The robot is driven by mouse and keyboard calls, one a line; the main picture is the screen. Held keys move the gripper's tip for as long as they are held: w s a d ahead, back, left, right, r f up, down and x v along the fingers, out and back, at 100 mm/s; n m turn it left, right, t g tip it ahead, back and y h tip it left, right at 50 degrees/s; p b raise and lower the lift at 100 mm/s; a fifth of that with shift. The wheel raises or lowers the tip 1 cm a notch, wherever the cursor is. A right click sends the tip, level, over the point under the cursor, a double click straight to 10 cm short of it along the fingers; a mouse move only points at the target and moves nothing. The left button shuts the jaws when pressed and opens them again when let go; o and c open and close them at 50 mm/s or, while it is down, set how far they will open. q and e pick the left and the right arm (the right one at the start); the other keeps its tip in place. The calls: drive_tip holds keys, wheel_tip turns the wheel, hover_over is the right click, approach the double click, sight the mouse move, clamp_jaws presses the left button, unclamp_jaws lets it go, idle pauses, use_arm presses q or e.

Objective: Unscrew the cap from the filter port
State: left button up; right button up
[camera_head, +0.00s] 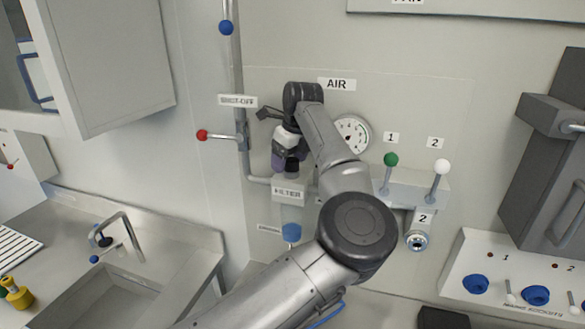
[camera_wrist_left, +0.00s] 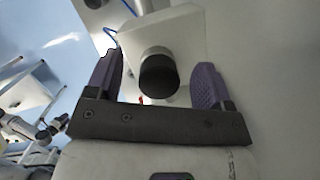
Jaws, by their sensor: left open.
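The black round cap (camera_head: 292,166) sits on top of the grey block labelled FILTER (camera_head: 290,190) on the wall panel. In the left wrist view the cap (camera_wrist_left: 158,74) stands out from a pale block (camera_wrist_left: 180,38). My left gripper (camera_head: 285,160) is open at the cap, its fingers pointing down. In the wrist view its two purple finger pads (camera_wrist_left: 158,84) stand on either side of the cap, with a gap on both sides. My wrist and forearm hide part of the panel. My right gripper is not in view.
A gauge (camera_head: 352,133) is right of my wrist. A red-knobbed shut-off lever (camera_head: 203,134) is to the left. Green (camera_head: 391,160) and white (camera_head: 442,166) knobbed levers stand to the right. A blue part (camera_head: 291,232) hangs below the filter. A sink (camera_head: 100,295) is at lower left.

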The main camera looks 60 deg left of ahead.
use_arm(q)
drive_tip(key=shift+f+m+t+b, duration=0.15)
drive_tip(key=shift+m+t+b, duration=0.15)
drive_tip(key=shift+m+b, duration=0.55)
drive_tip(key=shift+w+m+b, duration=0.1)
drive_tip(key=shift+m+b, duration=0.4)
drive_tip(key=shift+m, duration=0.65)
